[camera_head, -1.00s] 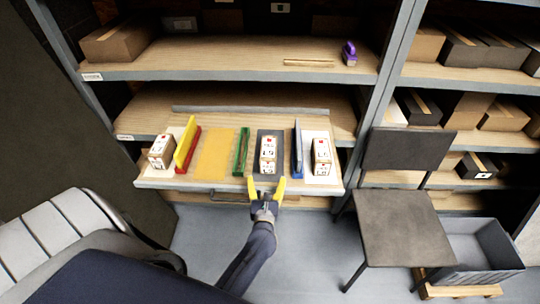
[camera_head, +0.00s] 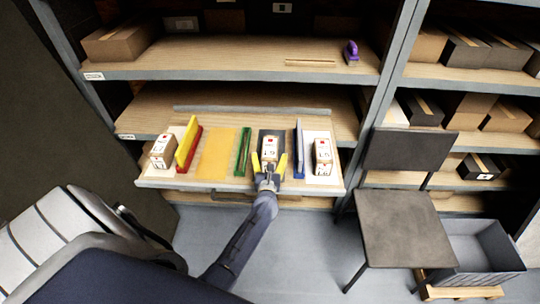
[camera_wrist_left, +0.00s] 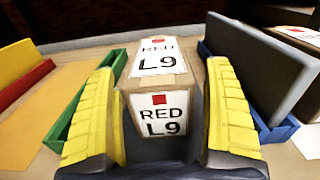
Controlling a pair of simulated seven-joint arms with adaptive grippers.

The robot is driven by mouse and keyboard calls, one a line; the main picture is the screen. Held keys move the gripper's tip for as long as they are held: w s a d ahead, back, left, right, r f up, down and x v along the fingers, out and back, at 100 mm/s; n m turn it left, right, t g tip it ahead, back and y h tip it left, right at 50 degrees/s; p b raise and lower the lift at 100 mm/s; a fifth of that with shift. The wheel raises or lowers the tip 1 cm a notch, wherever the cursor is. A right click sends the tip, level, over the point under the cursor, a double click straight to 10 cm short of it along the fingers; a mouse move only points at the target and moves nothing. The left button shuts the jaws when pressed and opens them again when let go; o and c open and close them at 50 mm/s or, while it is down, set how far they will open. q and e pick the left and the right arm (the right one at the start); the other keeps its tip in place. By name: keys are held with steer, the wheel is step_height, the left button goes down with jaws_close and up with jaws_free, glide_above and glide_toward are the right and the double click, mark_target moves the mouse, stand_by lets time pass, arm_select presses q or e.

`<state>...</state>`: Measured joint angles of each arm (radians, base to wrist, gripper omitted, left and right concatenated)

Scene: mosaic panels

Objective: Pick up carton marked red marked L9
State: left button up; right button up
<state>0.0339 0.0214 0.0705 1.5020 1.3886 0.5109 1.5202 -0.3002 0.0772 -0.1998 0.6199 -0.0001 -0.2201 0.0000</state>
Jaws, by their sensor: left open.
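The carton marked RED L9 (camera_head: 269,147) stands upright on a dark mat in the middle of the pulled-out shelf board. In the left wrist view the carton (camera_wrist_left: 160,85) shows white labels with a red square and "RED L9" on its top and front. My left gripper (camera_head: 269,164) has its yellow fingers on either side of the carton's near part. In the left wrist view the open gripper (camera_wrist_left: 160,130) has one finger left and one right of the carton, with a small gap at least on the right. My right gripper is not in view.
A green divider (camera_head: 243,152) stands left of the carton and a blue-grey divider (camera_head: 299,150) right of it. Similar cartons stand at the right (camera_head: 322,157) and far left (camera_head: 162,151). A shelf (camera_head: 230,59) lies above. A chair (camera_head: 405,235) stands at right.

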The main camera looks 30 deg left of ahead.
arm_select(q)
steer(key=shift+x, duration=1.45)
steer(key=shift+c, duration=0.2)
steer(key=c, duration=1.5)
steer(key=shift+r, duration=0.1)
steer(key=shift+c, duration=0.6)
steer(key=shift+r, duration=0.15)
